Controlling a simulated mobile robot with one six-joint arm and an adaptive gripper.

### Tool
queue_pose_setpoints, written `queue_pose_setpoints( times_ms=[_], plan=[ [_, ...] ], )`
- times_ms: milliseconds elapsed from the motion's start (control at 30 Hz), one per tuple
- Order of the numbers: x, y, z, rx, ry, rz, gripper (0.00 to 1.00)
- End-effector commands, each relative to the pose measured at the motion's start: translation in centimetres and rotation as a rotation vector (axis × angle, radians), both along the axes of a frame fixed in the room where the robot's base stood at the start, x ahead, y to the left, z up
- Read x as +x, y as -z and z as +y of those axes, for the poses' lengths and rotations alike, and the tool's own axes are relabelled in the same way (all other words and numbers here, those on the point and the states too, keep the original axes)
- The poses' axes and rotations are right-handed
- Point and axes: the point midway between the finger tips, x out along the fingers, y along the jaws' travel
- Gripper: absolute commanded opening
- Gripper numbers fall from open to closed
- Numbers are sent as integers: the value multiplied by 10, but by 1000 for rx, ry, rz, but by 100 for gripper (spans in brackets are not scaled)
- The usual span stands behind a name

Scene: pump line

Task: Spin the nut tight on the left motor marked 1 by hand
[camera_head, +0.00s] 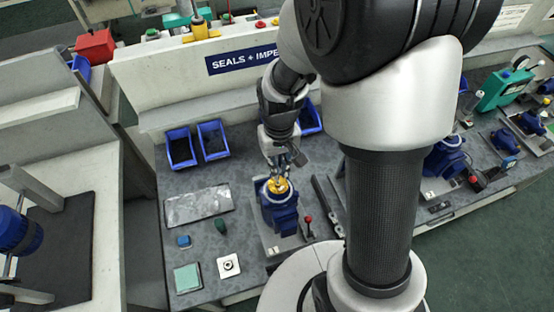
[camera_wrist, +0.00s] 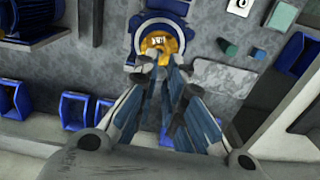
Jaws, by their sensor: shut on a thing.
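A blue motor (camera_head: 283,216) stands on the grey bench in the middle of the head view, with a gold nut (camera_head: 277,184) at its top. In the wrist view the same motor (camera_wrist: 152,20) is at the top, with the gold nut (camera_wrist: 158,42) at its near end. My gripper (camera_head: 280,170) reaches down from above onto the nut. Its fingertips (camera_wrist: 166,62) are close together at the gold part and shut on it. They hide part of the nut and its thread. I cannot read the motor's number.
Blue bins (camera_head: 181,148) stand at the bench's back. A grey tray (camera_head: 198,205), a blue block (camera_head: 184,241), a green block (camera_head: 220,226) and a white square plate (camera_head: 229,265) lie left of the motor. A red-knobbed lever (camera_head: 308,221) stands close on its right.

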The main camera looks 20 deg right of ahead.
Motion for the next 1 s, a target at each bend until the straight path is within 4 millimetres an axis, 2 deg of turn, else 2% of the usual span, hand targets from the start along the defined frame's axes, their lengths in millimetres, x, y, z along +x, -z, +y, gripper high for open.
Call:
queue_pose_setpoints(
  times_ms=[500,700,1000],
  plan=[
    [0,51,0,0,0,1,0],
    [0,57,0,0,0,0,0],
    [0,56,0,0,0,0,0]
  ],
)
